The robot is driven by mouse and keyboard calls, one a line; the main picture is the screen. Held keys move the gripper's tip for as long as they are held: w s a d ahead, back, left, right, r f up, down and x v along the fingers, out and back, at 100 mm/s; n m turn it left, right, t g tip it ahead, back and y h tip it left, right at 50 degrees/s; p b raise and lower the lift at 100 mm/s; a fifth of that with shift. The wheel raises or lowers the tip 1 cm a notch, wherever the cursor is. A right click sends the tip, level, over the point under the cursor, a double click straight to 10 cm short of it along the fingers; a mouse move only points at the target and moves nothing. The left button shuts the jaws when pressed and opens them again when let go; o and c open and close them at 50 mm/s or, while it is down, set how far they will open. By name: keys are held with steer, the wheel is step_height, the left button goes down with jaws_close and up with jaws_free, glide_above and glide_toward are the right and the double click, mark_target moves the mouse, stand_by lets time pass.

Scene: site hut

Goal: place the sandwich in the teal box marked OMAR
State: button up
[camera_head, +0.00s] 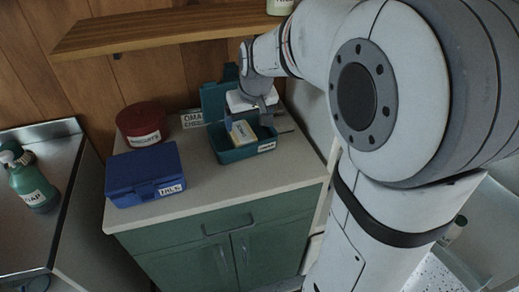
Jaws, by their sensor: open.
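The teal box (232,156) stands on the counter with its lid (214,102) raised at the back. A white label on its front is too small to read surely. A pale yellow and white packet (242,131), which looks like the sandwich, is inside the box and seems tilted, with its upper part showing above the front wall. My gripper (264,112) is over the back right of the box, just behind and right of the packet. Its jaws are open. I cannot tell whether a finger touches the packet. My gripper hides part of the box's inside and lid.
A closed blue box (140,172) with a white label and a round red tin (141,122) stand left of the teal box. A card (192,119) starting "OMA" stands behind. A wooden shelf (170,27) hangs above. A soap bottle (32,183) is far left. The counter front (225,185) is clear.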

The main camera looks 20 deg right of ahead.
steer(key=s+f+m+g, duration=0.1)
steer(key=s+f, duration=0.2)
steer(key=s, duration=1.8)
steer(key=shift+f+g, duration=0.15)
steer(key=shift+g, duration=0.25)
steer(key=shift+a, duration=0.1)
steer(key=shift+w+p+v, duration=0.25)
steer(key=shift+p+v, duration=0.9)
steer(key=shift+v, duration=0.05)
steer(key=shift+c, duration=0.4)
